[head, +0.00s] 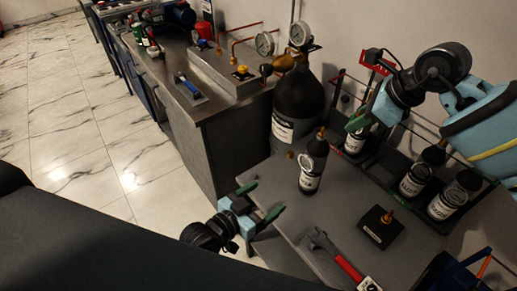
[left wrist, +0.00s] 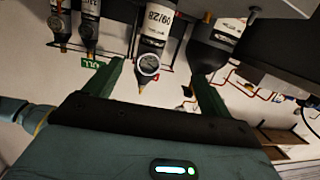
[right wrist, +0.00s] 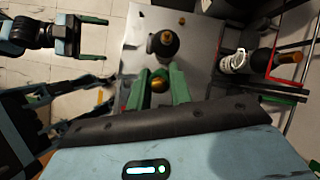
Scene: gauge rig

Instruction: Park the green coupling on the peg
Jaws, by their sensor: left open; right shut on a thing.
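My right gripper (head: 359,119) is raised over the back of the table, near the rack. In the right wrist view it (right wrist: 159,73) is shut on a small round brass-coloured piece, apparently the green coupling (right wrist: 158,85). Its green is hard to tell from the green fingers. A short brass peg (head: 386,216) stands up from a black labelled block (head: 370,230) on the table, apart from the gripper. My left gripper (head: 261,200) is open and empty at the table's left edge; it also shows in the right wrist view (right wrist: 98,38).
A small black bottle (head: 311,172) stands on the table (head: 330,205), with a small brass stub (head: 290,155) beside it. A red-handled hammer (head: 345,264) lies in front. A rack holds several bottles (head: 416,179) at the right. A large black cylinder (head: 300,97) stands behind.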

